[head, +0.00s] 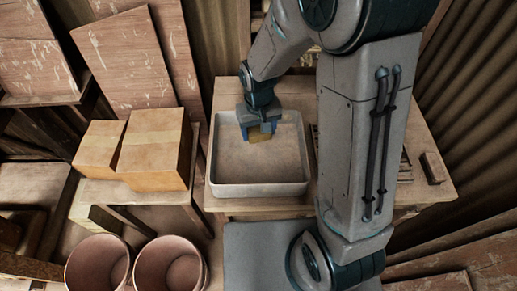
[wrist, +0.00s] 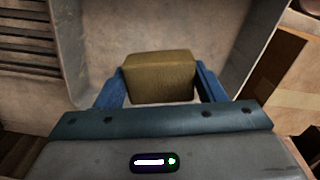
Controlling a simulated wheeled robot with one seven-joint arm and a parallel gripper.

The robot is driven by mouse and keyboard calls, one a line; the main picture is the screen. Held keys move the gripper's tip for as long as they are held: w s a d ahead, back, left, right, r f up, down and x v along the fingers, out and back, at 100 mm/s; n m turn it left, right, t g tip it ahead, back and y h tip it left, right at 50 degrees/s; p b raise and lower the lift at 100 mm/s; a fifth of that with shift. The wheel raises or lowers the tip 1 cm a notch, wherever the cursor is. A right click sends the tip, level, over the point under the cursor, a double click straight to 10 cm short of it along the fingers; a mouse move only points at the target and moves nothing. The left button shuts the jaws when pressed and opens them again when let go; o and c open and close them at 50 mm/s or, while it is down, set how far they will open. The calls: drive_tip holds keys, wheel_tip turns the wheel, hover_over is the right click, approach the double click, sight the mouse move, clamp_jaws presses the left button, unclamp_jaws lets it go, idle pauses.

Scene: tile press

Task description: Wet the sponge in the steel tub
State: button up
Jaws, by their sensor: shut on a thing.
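The steel tub (head: 290,187) is a square grey basin on the wooden table. My gripper (head: 260,131) is over the back part of the tub, pointing down, with its fingers within the tub's outline. It is shut on the sponge (head: 260,134), a yellow-brown block. In the wrist view the sponge (wrist: 158,78) sits between the two blue fingers (wrist: 160,88), with the tub's wall (wrist: 75,45) and floor around it. I cannot tell whether the sponge touches the tub's floor or any water. No clear water surface shows.
Two cardboard boxes (head: 155,150) stand on a low table left of the tub. Two reddish buckets (head: 170,265) are on the floor at the front left. A small brown block (head: 434,167) lies at the table's right end. My arm hides part of the table.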

sight(259, 130)
drive_tip(key=shift+r+p, duration=1.4)
drive_tip(key=shift+r, duration=0.65)
